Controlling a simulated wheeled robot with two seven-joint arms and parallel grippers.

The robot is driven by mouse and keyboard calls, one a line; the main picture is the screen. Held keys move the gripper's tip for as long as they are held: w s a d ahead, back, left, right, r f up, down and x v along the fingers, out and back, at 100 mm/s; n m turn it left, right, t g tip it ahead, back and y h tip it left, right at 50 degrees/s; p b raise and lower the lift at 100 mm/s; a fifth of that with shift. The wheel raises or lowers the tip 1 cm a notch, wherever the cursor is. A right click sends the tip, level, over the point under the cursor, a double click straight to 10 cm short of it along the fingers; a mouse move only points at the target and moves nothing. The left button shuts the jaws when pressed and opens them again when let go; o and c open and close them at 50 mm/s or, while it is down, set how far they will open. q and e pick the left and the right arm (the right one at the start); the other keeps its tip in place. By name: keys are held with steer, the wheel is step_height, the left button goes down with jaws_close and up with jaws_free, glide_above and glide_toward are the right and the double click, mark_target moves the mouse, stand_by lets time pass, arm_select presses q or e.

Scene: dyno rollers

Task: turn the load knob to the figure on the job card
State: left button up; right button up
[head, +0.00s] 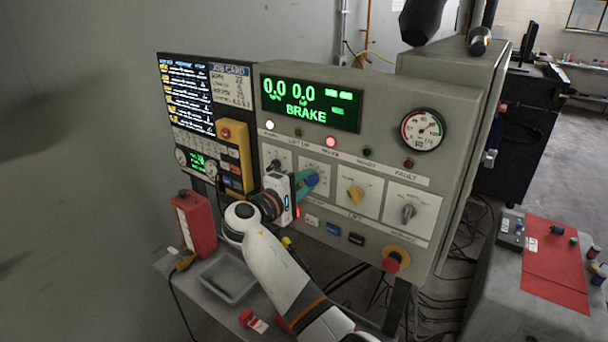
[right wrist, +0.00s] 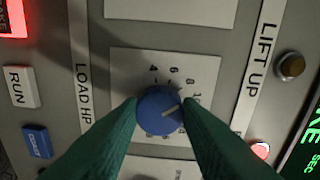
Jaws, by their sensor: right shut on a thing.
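The load knob (right wrist: 156,122) is blue with a white pointer line, on a pale dial plate beside the label LOAD HP. In the right wrist view the pointer leans right and slightly up, near the 10 mark. My right gripper (right wrist: 161,106) is shut on the knob, one green finger on each side. In the head view the gripper (head: 306,182) hides most of the dial, and a bit of the blue knob (head: 312,179) shows. The job card (head: 231,87) is on the dark board at left; its figures are too small to read surely. My left gripper is out of view.
The panel also has a yellow knob (head: 355,194), a grey knob (head: 408,213) and a red stop button (head: 392,262). The green display (head: 311,103) reads 0.0, 0.0 and BRAKE. A grey tray (head: 229,277) and red box (head: 196,224) are below left.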

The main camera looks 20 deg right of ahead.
steer(key=n+p, duration=0.1)
steer(key=n, duration=0.1)
steer(key=n+p, duration=0.2)
steer(key=shift+w+r, duration=0.1)
steer(key=shift+r, duration=0.25)
steer(key=shift+f+n+p, duration=0.2)
steer(key=shift+n+p, duration=0.8)
steer(key=shift+n, duration=0.5)
steer(key=shift+f+h, duration=0.1)
steer(key=shift+h, duration=0.2)
steer(key=o, duration=0.7)
steer(key=shift+o, duration=1.3)
steer(key=shift+f, duration=0.15)
